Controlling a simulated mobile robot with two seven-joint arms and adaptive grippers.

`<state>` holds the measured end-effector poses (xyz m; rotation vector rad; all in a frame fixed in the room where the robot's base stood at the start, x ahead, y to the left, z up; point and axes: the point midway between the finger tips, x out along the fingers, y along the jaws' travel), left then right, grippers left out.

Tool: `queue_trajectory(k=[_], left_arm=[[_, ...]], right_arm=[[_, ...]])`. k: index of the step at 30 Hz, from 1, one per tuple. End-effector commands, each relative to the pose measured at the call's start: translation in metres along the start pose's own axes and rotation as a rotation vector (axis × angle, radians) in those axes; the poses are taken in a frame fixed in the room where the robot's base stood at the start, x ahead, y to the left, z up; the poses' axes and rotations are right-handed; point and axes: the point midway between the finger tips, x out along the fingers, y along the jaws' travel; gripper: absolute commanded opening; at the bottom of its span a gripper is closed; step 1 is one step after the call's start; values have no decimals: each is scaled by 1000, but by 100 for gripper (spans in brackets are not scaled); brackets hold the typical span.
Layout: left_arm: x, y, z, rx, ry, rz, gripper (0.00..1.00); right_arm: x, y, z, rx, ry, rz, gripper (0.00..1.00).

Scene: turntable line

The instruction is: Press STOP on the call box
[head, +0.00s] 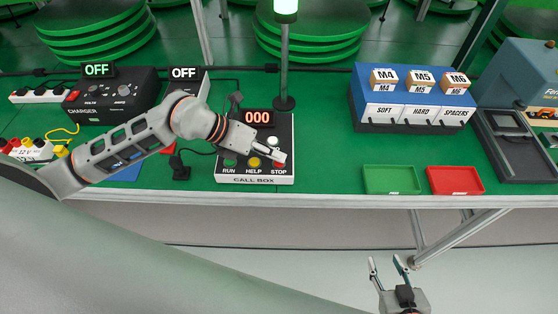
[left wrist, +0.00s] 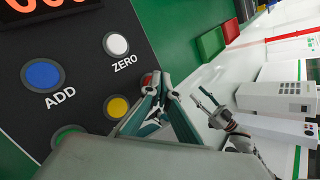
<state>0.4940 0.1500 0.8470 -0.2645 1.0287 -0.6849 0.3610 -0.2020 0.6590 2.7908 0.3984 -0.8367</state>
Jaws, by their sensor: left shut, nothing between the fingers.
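The call box (head: 225,178) is a black sloped panel with a white front strip. Its red STOP button (left wrist: 147,79) shows in the left wrist view at the far side of my fingertips, which partly hide it. My left gripper (head: 280,157) is shut and empty, its tips over the STOP corner of the box; I cannot tell whether they touch the button. The yellow HELP button (head: 254,162) and green RUN button (head: 230,162) are to the left of it. My right gripper (head: 386,262) is open and empty, in front of the bench.
The box's display (head: 257,117) reads 000. Blue ADD (left wrist: 43,75) and white ZERO (left wrist: 116,44) buttons sit on the same panel. A lamp post (head: 285,70) stands behind. Green (head: 390,191) and red (head: 455,191) trays lie to the right, with clear bench between.

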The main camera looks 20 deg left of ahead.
Motion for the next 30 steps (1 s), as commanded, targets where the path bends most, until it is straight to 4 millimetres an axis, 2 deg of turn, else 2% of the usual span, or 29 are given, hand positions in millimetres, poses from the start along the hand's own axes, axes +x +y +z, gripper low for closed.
queue_trajectory(k=[20,30], left_arm=[[3,2,-3,-1,1,0,0],[-7,-5,5,1,0,0,0]], right_arm=[[1,0,2,0,-1,0,40],[-6,2,-12,-1,5,1,40]])
